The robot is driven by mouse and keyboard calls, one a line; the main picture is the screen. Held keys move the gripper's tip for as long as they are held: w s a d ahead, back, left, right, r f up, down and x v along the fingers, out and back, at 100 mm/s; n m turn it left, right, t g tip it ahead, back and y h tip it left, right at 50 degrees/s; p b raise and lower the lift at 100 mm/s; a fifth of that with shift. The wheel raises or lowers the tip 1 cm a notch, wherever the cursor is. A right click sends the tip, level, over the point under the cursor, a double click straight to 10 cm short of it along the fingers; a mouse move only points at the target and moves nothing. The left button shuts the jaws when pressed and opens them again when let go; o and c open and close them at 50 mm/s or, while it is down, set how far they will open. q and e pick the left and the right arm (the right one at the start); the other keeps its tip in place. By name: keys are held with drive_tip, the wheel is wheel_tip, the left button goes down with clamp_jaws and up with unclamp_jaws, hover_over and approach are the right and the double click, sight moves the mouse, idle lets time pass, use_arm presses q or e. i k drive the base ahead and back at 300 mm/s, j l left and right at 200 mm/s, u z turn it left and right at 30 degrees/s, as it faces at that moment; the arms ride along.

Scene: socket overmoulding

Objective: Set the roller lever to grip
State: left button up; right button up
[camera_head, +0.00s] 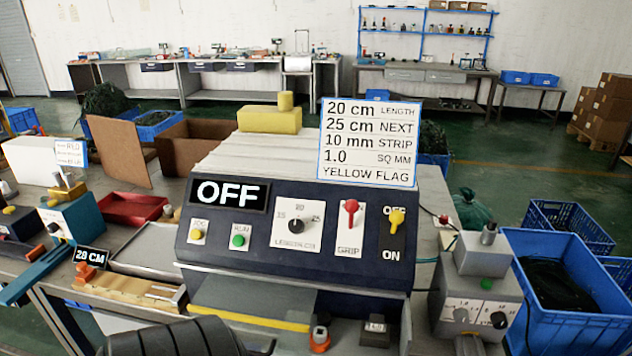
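The roller lever (350,212) is a red-knobbed lever on a white plate (348,238) on the sloped front of the dark blue machine (300,205). Its knob stands at the upper end of the plate, covering part of the upper lettering. The word GRIP is printed at the plate's lower end, below the knob. The machine's display (228,193) reads OFF. Neither of my grippers can be made out in this view, and nothing is touching the lever.
Right of the lever is a yellow power switch (396,218), its knob at the OFF end. To the left are a dial (296,224), a green button (238,240) and a yellow button (196,235). A grey device (478,290) stands at right.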

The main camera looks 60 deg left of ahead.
sight(350, 205)
drive_tip(key=u, duration=1.55)
drive_tip(key=j+z, duration=0.1)
drive_tip(key=k+j, duration=0.15)
drive_tip(key=j, duration=0.15)
drive_tip(key=z, duration=0.05)
